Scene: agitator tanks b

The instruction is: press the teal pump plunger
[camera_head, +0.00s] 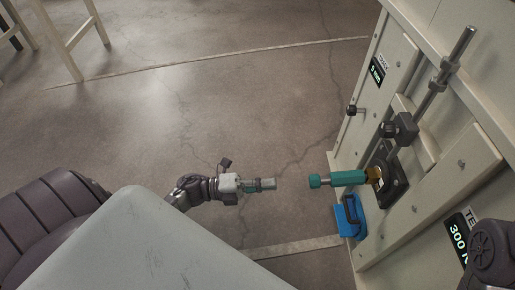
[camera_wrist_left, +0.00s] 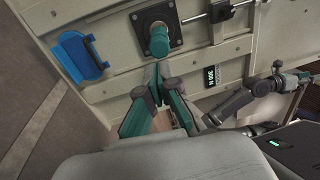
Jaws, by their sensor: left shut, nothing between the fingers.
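The teal pump plunger (camera_head: 345,178) sticks out to the left from a dark square plate (camera_head: 393,184) on the cream cabinet front. Its round teal knob is at the free end. In the left wrist view the plunger (camera_wrist_left: 159,42) is seen nearly end-on, just beyond my fingertips. My left gripper (camera_head: 272,184) is shut and empty, pointing at the knob with a clear gap between them. Its closed fingers show in the left wrist view (camera_wrist_left: 156,82). Part of my right arm, with its gripper (camera_wrist_left: 299,78), shows at the right of that view; its finger state is unclear.
A blue holder (camera_head: 349,216) is mounted on the cabinet just below the plunger; it also shows in the left wrist view (camera_wrist_left: 79,55). A metal rod (camera_head: 447,70) with a dark clamp (camera_head: 399,128) stands out above. Open floor lies left of the cabinet.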

